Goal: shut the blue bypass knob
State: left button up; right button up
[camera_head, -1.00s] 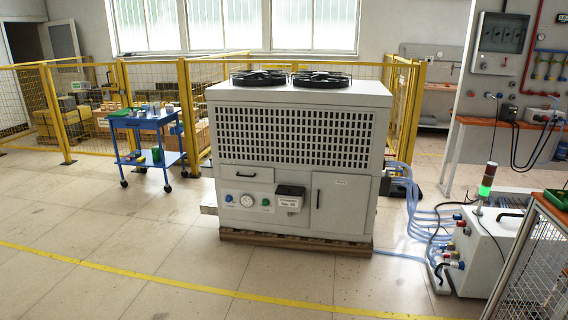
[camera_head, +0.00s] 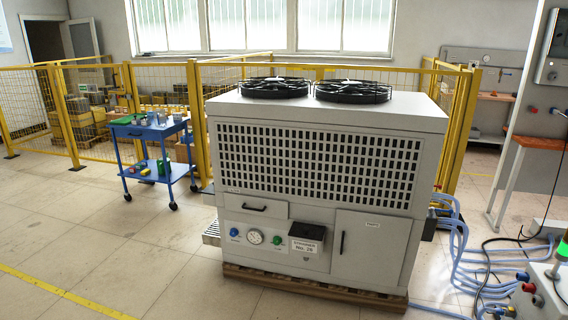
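A large grey chiller cabinet (camera_head: 318,208) stands on a wooden pallet in the middle of the head view. On the lower left of its front is a small blue knob (camera_head: 234,232), left of a round white gauge (camera_head: 254,237). A small green knob (camera_head: 277,240) is to the right of the gauge. The blue knob is too small to tell how it is turned. Neither of my grippers is in view.
A blue trolley (camera_head: 160,190) stands left of the chiller, before a yellow mesh fence (camera_head: 88,110). The floor in front and at left is clear.

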aim_at(233, 232)
jog(key=i+u, duration=0.3)
jog(key=i, duration=0.15)
jog(key=i+l+u, duration=0.35)
jog(key=i+z, duration=0.3)
jog(key=i, duration=0.25)
jog(key=i+j+z, duration=0.25)
jog(key=i, duration=0.35)
jog(key=i+j+z, duration=0.15)
jog(key=i+z, duration=0.15)
jog(key=i, duration=0.25)
